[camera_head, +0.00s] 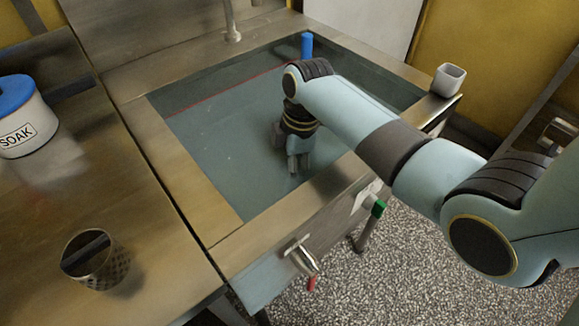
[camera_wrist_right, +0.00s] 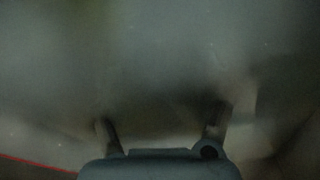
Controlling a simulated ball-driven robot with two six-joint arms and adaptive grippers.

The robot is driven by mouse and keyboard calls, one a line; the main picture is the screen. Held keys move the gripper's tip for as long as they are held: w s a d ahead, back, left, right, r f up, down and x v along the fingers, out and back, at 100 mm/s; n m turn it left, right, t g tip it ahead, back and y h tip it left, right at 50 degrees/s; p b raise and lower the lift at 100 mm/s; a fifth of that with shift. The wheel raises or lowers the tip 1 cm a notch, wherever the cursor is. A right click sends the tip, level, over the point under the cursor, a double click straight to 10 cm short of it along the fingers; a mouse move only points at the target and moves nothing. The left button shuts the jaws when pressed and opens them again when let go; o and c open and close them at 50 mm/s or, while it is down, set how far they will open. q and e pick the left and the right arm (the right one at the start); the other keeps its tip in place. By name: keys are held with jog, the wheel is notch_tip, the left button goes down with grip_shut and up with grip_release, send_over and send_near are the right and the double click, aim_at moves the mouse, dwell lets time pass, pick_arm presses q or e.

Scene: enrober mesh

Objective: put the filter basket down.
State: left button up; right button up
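A perforated metal basket (camera_head: 118,268) with a dark bar across its mouth stands upright on the steel counter at the lower left; I take it as the filter basket. No gripper touches it. My right gripper (camera_head: 298,164) points down into the sink, well to the right of the basket. In the right wrist view its two fingers (camera_wrist_right: 162,128) stand apart with nothing visible between them; that view is murky and blurred. My left gripper is not in view.
The sink (camera_head: 205,245) holds grey-green liquid, with a blue post (camera_head: 307,45) at its far edge. A white SOAK tub (camera_head: 22,135) with a blue lid stands at the left. A small grey cup (camera_head: 449,80) sits on the right rim. Counter space around the basket is clear.

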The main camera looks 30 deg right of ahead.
jog(key=shift+r, duration=0.15)
notch_tip(320, 180, up, 12)
jog(key=d+p, duration=0.1)
jog(key=shift+s+d+p, duration=0.25)
jog(key=shift+d+p, duration=0.1)
jog(key=shift+p, duration=0.05)
dwell(0.4)
